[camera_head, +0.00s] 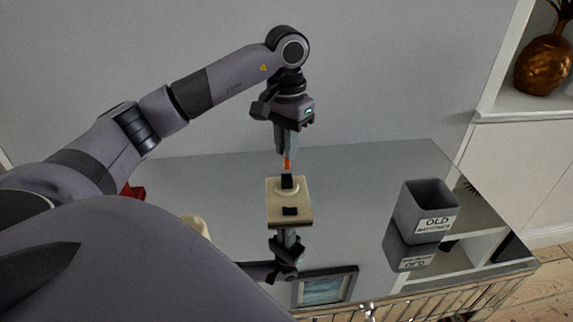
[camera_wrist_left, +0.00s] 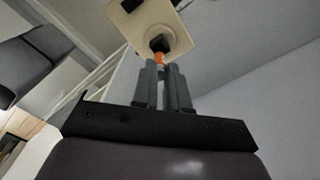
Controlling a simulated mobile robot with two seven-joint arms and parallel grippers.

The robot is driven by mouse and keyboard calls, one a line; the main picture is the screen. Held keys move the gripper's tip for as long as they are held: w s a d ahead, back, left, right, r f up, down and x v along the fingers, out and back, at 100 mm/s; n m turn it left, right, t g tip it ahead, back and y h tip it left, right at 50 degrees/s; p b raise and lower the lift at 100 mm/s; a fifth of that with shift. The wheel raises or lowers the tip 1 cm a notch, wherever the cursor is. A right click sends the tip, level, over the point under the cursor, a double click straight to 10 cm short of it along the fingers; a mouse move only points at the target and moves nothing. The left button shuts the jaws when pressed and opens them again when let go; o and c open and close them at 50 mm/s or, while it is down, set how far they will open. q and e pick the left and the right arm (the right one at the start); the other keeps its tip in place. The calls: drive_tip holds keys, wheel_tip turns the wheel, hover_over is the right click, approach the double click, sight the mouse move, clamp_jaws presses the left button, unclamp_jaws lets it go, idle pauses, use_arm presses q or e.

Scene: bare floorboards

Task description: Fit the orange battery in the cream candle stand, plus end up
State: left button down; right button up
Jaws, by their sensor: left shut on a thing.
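The cream candle stand (camera_head: 274,214) is a square plate on the glossy cabinet top, with a raised round part, a dark upright piece in its middle and a black patch at the front. My left gripper (camera_head: 287,156) points down above it, shut on the orange battery (camera_head: 287,164). Only a short orange end shows below the fingers; I cannot read its plus mark. The left wrist view shows the gripper (camera_wrist_left: 162,75), the battery (camera_wrist_left: 159,58) and the stand (camera_wrist_left: 178,38) in line.
A grey bin (camera_head: 405,212) labelled for old batteries stands at the right. A red thing (camera_head: 133,190) and a cream thing (camera_head: 197,226) are partly hidden by my arm at the left. The cabinet top mirrors the gripper and bin. Room between stand and bin is clear.

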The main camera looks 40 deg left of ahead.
sight(286, 168)
use_arm(q)
wheel_tip(286, 168, down, 5)
drive_tip(key=shift+r, duration=0.1)
idle(0.3)
drive_tip(key=c, duration=1.1)
unclamp_jaws()
drive_tip(key=shift+c, duration=0.2)
